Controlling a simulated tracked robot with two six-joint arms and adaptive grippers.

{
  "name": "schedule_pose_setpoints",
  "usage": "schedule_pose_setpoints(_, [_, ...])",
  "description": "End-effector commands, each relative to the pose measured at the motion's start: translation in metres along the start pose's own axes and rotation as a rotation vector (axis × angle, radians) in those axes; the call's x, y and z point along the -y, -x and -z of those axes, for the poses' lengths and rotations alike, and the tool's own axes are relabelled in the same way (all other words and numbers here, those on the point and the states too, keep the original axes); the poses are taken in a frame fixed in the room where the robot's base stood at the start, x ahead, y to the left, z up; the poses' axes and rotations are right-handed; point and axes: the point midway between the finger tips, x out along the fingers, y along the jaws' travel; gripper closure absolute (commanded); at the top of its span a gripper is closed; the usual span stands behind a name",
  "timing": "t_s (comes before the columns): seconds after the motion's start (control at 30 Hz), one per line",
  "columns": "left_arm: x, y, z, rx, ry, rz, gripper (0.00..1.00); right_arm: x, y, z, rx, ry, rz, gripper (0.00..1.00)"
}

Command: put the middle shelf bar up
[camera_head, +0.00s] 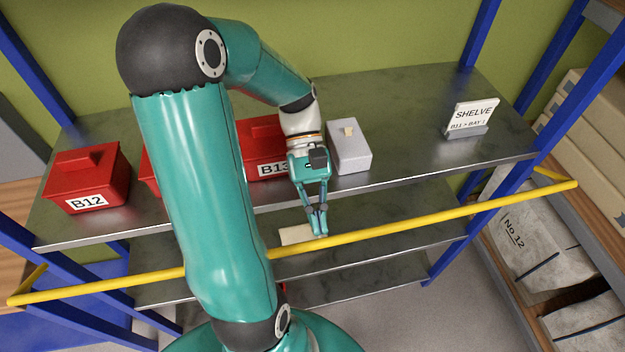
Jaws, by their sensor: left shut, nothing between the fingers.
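The yellow shelf bar (430,217) runs across the front of the blue-framed shelving, from lower left to upper right. Short yellow end arms join it to the blue posts. In the picture it passes below the front edge of the upper grey shelf (410,122); its exact height is hard to judge. My left gripper (319,228) is shut and empty, pointing down, with its fingertips at the bar's upper edge near the middle. I cannot tell whether they touch it. My left arm hides part of the bar left of centre. My right gripper is not in view.
Red boxes, including B12 (85,180) and B13 (262,135), a pale grey box (349,146) and a SHELVE sign (472,118) stand on the upper shelf. A lower shelf (385,236) lies beneath. Wrapped blocks (530,235) fill a rack at right.

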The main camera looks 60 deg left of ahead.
Motion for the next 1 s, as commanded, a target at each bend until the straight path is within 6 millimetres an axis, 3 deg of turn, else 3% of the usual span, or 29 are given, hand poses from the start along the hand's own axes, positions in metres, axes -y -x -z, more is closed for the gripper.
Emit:
schedule_pose_setpoints(0.3, [-0.001, 0.064, 0.002, -0.004, 0.001, -0.003, 1.00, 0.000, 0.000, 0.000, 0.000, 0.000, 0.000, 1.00])
schedule_pose_setpoints(0.5, [-0.001, 0.089, 0.002, -0.002, 0.001, -0.001, 1.00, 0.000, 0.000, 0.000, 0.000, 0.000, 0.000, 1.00])
schedule_pose_setpoints(1.0, [-0.001, 0.096, 0.002, -0.002, 0.001, 0.000, 1.00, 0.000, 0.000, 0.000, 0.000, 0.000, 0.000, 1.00])
